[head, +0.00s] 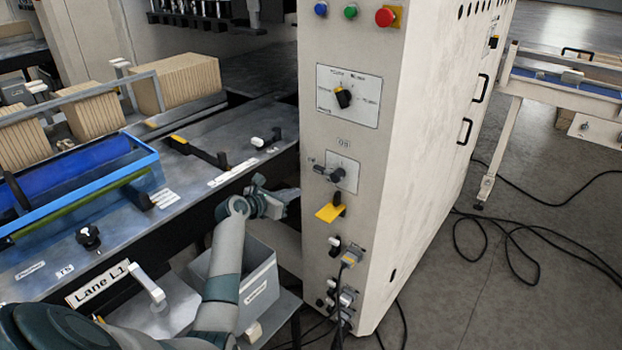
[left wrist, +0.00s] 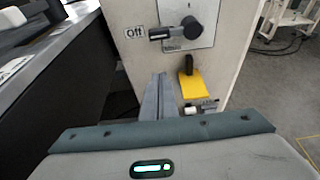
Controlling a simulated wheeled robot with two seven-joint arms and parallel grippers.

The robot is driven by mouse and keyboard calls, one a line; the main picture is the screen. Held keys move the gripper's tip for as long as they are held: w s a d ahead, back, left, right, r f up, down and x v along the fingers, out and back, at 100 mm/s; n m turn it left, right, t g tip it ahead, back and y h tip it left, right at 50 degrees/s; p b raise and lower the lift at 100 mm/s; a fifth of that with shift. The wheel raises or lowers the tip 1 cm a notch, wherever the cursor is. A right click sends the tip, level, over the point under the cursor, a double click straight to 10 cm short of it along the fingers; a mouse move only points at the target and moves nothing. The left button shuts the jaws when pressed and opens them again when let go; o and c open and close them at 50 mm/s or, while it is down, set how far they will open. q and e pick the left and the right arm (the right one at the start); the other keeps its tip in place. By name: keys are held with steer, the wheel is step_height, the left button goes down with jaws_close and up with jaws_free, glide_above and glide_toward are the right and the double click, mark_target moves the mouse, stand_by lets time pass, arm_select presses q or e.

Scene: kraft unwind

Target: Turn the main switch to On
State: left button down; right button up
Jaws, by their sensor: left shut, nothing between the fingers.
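The main switch (head: 338,174) is a dark rotary knob with a handle on a grey plate, on the front of the pale cabinet. In the left wrist view the switch handle (left wrist: 175,33) lies level and points left at the "Off" label (left wrist: 135,33). A small label that seems to read "On" (head: 343,142) sits above the plate in the head view. My left gripper (head: 287,201) is shut and empty, below and to the left of the switch, apart from it. Its fingers (left wrist: 158,98) show below the handle in the left wrist view. My right gripper is not in view.
A yellow tag with a black part (head: 330,211) juts out just below the switch. Plugs and cables (head: 348,257) are lower down. Another rotary selector (head: 343,97) and a red button (head: 384,17) are above. The lane table (head: 200,175) is at left, a grey bin (head: 258,280) below.

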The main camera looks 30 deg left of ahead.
mark_target(330, 172)
arm_select(q)
steer(key=shift+w, duration=0.1)
steer(key=w+p, duration=0.3)
steer(key=w, duration=0.6)
steer(key=shift+d+r, duration=0.3)
steer(key=shift+d, duration=0.1)
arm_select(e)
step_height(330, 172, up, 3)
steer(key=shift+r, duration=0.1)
arm_select(q)
steer(key=shift+w, duration=0.2)
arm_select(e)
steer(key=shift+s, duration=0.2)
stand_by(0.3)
